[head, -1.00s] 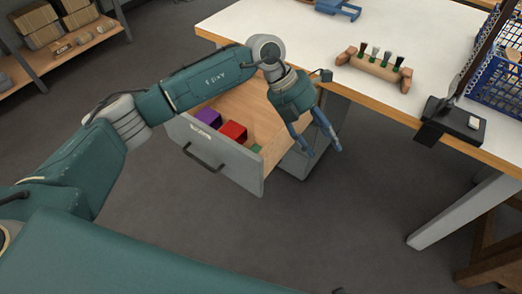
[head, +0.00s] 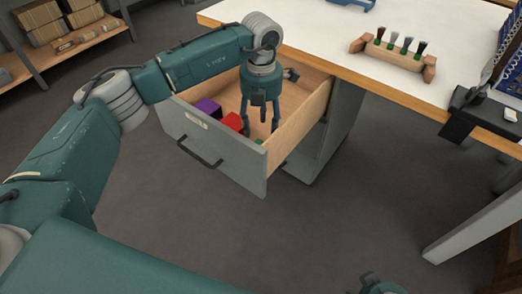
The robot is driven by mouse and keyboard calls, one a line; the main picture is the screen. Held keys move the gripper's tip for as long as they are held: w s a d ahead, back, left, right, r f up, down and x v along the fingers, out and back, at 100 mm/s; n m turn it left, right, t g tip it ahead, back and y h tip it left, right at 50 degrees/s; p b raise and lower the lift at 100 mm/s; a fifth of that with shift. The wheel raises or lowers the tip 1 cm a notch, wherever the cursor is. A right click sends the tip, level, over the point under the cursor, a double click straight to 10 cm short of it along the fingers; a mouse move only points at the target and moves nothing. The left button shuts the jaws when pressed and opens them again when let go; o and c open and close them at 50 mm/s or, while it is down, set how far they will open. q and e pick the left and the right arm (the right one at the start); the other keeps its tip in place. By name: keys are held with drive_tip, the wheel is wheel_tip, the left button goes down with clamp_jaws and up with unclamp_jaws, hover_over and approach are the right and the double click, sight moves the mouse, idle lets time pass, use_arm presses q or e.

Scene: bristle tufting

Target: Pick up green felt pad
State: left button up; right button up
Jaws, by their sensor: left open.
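The open drawer (head: 225,160) under the table holds a purple block, a red block and a small green patch (head: 258,141), likely the green felt pad. Only a sliver of the green shows, low behind the drawer's front panel. My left gripper (head: 260,130) points down inside the drawer, fingers apart, just above or beside the green piece. I cannot tell whether it touches it. Nothing shows between the fingers. Part of what looks like my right gripper (head: 380,285) shows at the bottom edge, mostly cut off.
The purple block (head: 208,107) and red block (head: 232,121) lie left of the fingers. The drawer's right wall (head: 300,122) stands close on the right. On the white table (head: 300,35) are a wooden rack with several brushes (head: 392,52) and a blue basket (head: 511,70).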

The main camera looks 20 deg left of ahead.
sight(261, 143)
use_arm(q)
wheel_tip(261, 143, down, 3)
drive_tip(key=shift+r, duration=0.1)
wheel_tip(261, 143, down, 5)
drive_tip(key=shift+s+b, duration=0.15)
drive_tip(key=shift+b, duration=0.4)
use_arm(e)
drive_tip(key=v, duration=0.4)
drive_tip(key=shift+w+r, duration=0.15)
drive_tip(key=shift+r, duration=0.2)
use_arm(q)
drive_tip(key=shift+c, duration=0.3)
drive_tip(key=c, duration=0.9)
